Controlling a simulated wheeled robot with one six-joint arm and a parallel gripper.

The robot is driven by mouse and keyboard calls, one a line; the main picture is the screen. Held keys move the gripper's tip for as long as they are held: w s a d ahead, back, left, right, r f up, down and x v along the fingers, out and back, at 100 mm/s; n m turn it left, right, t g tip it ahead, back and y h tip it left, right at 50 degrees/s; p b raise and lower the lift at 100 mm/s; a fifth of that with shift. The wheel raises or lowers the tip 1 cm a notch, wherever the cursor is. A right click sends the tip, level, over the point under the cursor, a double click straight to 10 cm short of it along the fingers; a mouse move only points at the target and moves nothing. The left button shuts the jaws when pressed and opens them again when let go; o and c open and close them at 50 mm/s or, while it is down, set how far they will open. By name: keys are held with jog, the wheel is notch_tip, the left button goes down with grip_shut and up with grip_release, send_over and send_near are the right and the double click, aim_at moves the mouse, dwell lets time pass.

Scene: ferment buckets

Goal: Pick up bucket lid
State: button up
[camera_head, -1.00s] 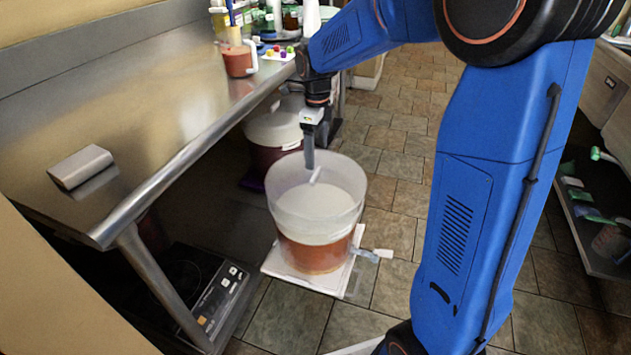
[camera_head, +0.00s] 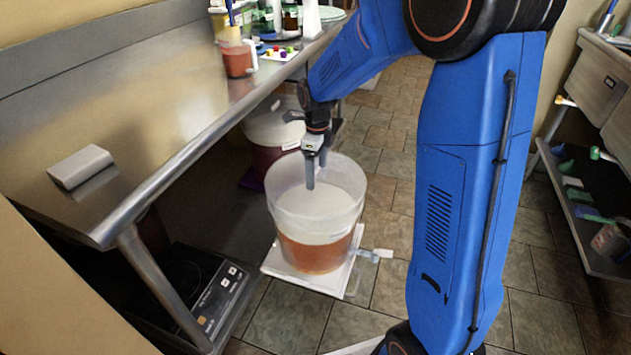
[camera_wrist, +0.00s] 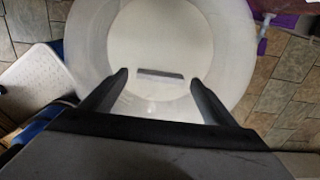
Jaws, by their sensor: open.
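My gripper (camera_head: 316,175) points down inside the bucket's rim, over the lid. In the wrist view my gripper (camera_wrist: 158,77) is open, with one finger to each side of the handle. I cannot tell whether the fingers touch the lid.
The bucket stands on a white board (camera_head: 335,280) with a tap-like piece (camera_head: 375,254) beside it. A steel table (camera_head: 120,110) edges close on the left. A second bucket (camera_head: 270,135) stands under it. A shelf unit (camera_head: 585,215) is at right.

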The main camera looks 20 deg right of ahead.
jog(key=shift+c, duration=0.5)
jog(key=c, duration=1.2)
